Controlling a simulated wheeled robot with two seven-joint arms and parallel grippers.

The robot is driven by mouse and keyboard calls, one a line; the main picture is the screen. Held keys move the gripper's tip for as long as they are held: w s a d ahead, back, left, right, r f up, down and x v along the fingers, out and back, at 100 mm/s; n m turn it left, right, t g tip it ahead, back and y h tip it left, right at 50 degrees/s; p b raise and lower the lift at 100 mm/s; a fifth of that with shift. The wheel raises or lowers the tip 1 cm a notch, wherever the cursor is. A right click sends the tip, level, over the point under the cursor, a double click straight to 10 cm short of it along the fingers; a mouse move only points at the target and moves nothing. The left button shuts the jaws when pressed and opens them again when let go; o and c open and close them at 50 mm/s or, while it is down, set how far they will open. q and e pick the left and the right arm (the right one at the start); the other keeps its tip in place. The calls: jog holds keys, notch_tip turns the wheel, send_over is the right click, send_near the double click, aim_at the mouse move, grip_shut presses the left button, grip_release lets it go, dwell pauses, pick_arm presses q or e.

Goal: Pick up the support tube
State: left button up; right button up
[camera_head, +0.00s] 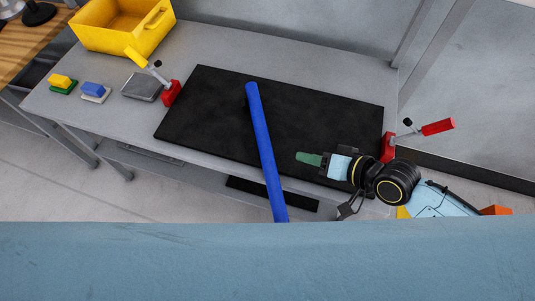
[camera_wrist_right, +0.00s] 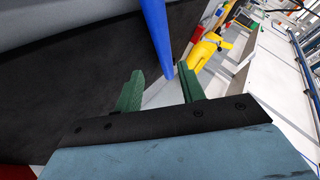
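The support tube is most likely the long blue tube (camera_head: 265,145). It lies across the black mat (camera_head: 210,112), and its near end reaches past the table's front edge, where the blue surface at the bottom cuts it off. My right gripper (camera_head: 298,157) is to the right of the tube, over the mat, its green fingers pointing left towards it with a gap between. In the right wrist view the gripper (camera_wrist_right: 160,82) is open and empty. The blue tube (camera_wrist_right: 157,35) shows beyond the fingertips there. My left gripper is not in view.
A red clamp (camera_head: 388,147) with a red handle stands at the mat's right edge, close to my right wrist. Another red clamp (camera_head: 172,93) is at the left edge. A yellow bin (camera_head: 122,25), a grey box (camera_head: 143,87) and small coloured blocks (camera_head: 92,90) are farther left.

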aim_at(271, 149)
jog(key=b+x, duration=0.1)
jog(key=x, duration=1.2)
jog(key=shift+s+a+b, duration=0.1)
jog(key=shift+a+b, duration=0.05)
jog(key=shift+b, duration=0.15)
grip_shut()
jog(key=shift+r, duration=0.35)
